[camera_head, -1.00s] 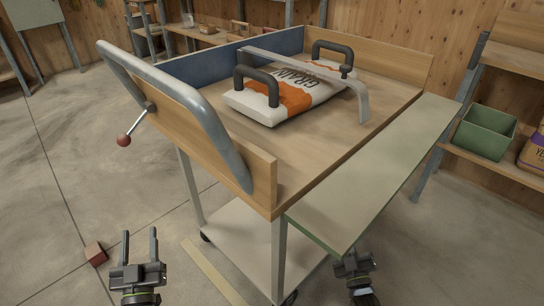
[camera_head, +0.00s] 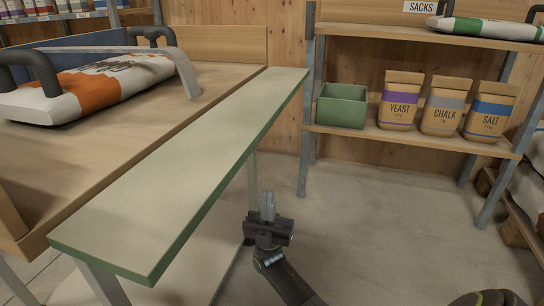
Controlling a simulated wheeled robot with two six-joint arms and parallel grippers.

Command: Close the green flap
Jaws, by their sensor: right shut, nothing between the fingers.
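The green flap (camera_head: 185,170) is a long pale board with a green edge. It sticks out along the near right side of the wooden cart top (camera_head: 85,140) and lies about level with it, folded outward. My right gripper (camera_head: 268,207) points up, to the right of the flap's outer green edge and apart from it in the picture. Its fingers are together and hold nothing. Whether it is below the flap's height is hard to tell. My left gripper is out of view.
A grain sack (camera_head: 90,85) lies on the cart under a grey bar (camera_head: 183,70). A shelf (camera_head: 410,139) at the right holds a green bin (camera_head: 341,108) and paper bags labelled yeast (camera_head: 400,102), chalk (camera_head: 442,108) and salt (camera_head: 487,112). The floor between cart and shelf is clear.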

